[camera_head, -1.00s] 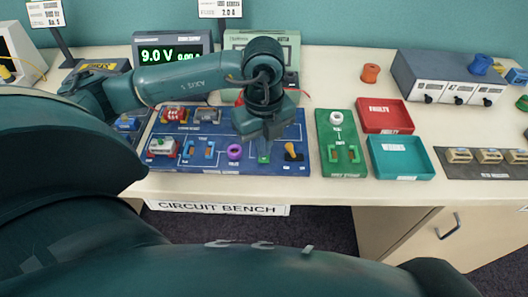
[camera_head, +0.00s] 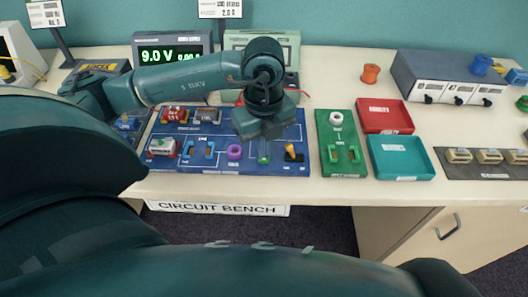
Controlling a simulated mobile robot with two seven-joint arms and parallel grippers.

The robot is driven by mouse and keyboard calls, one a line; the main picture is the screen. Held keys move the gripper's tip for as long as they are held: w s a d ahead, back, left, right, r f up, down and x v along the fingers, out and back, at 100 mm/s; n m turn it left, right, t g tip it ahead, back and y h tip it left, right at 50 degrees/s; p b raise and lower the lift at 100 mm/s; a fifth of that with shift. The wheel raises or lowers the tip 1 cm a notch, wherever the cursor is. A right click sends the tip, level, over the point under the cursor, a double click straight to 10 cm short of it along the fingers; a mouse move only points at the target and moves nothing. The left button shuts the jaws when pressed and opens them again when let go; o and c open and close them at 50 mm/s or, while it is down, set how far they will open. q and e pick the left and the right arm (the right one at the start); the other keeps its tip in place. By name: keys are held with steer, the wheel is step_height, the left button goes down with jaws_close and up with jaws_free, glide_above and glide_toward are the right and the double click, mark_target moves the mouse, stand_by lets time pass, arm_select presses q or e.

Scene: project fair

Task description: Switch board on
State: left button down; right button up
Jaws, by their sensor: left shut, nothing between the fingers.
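The blue circuit board (camera_head: 215,168) lies on the bench in front of the power supply, with several parts on it. A switch with an orange lever (camera_head: 291,151) sits at its right end. A green part (camera_head: 264,158) is just left of the switch, and a purple ring (camera_head: 234,152) is further left. My left gripper (camera_head: 265,140) points down over the board's right half, above the green part and left of the orange lever. It is shut and empty; its arm hides the board's upper right. My right gripper is not in view.
A green board (camera_head: 341,165) stands right of the blue board. Red (camera_head: 385,116) and teal (camera_head: 430,170) trays lie beyond it. The power supply (camera_head: 172,48) reads 9.0 V. An orange spool (camera_head: 370,74) and grey instrument (camera_head: 440,75) stand at the back.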

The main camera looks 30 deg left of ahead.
mark_target(264, 159)
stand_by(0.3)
arm_select(q)
steer(key=shift+f+b, duration=0.9)
steer(key=shift+f, duration=0.1)
stand_by(0.5)
steer(key=shift+r, duration=0.1)
steer(key=shift+r+p, duration=1.5)
steer(key=shift+r, duration=0.4)
steer(key=shift+r+p, duration=1.05)
steer(key=shift+r, duration=0.5)
